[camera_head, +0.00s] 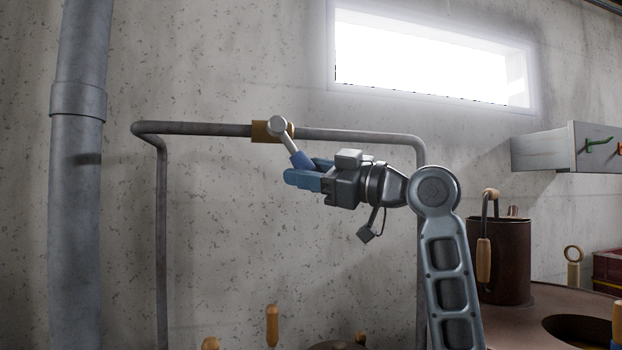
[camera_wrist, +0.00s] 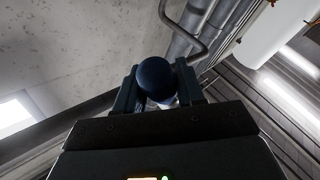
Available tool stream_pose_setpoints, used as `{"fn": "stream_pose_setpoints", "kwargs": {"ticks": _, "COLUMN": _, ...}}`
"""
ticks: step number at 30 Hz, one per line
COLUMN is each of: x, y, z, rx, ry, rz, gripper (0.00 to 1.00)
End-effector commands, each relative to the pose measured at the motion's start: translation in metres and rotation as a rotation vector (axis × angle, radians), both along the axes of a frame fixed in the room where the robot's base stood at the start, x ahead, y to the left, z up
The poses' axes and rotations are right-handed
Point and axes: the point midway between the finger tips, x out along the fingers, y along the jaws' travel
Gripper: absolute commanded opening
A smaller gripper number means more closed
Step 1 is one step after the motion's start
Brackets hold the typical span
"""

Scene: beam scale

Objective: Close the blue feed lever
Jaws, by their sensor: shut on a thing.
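The blue feed lever (camera_head: 301,159) has a pale shank and a blue grip. It slants down and to the right from a round grey hub on a brass valve body (camera_head: 261,131), which sits on a horizontal grey pipe. My gripper (camera_head: 308,172) comes from the right, with its blue fingers shut around the lever's blue grip. In the wrist view, the round dark blue end of the lever (camera_wrist: 158,78) sits between my two fingers. The fingers partly hide the grip in the head view.
The grey pipe (camera_head: 359,135) bends down at both ends in front of a concrete wall. A thick vertical pipe (camera_head: 78,190) stands at the left. A brown canister (camera_head: 502,262) stands on a round brown surface at the right. Wooden handles (camera_head: 272,325) rise at the bottom.

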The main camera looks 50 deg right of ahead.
Motion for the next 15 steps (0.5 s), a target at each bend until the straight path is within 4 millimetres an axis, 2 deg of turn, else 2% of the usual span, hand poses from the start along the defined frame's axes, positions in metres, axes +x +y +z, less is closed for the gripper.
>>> {"fn": "stream_pose_setpoints", "kwargs": {"ticks": 2, "x": 0.0000, "y": -0.0002, "z": 0.0001, "rx": -0.001, "ry": 0.003, "rz": -0.001, "gripper": 0.00}}
{"fn": "stream_pose_setpoints", "kwargs": {"ticks": 3, "x": 0.0001, "y": -0.0003, "z": 0.0001, "rx": -0.002, "ry": 0.003, "rz": -0.001, "gripper": 0.42}}
{"fn": "stream_pose_setpoints", "kwargs": {"ticks": 9, "x": 0.0000, "y": -0.0005, "z": 0.0002, "rx": -0.002, "ry": 0.003, "rz": -0.001, "gripper": 0.59}}
{"fn": "stream_pose_setpoints", "kwargs": {"ticks": 15, "x": -0.0004, "y": -0.0006, "z": 0.0002, "rx": -0.003, "ry": 0.003, "rz": -0.001, "gripper": 0.59}}
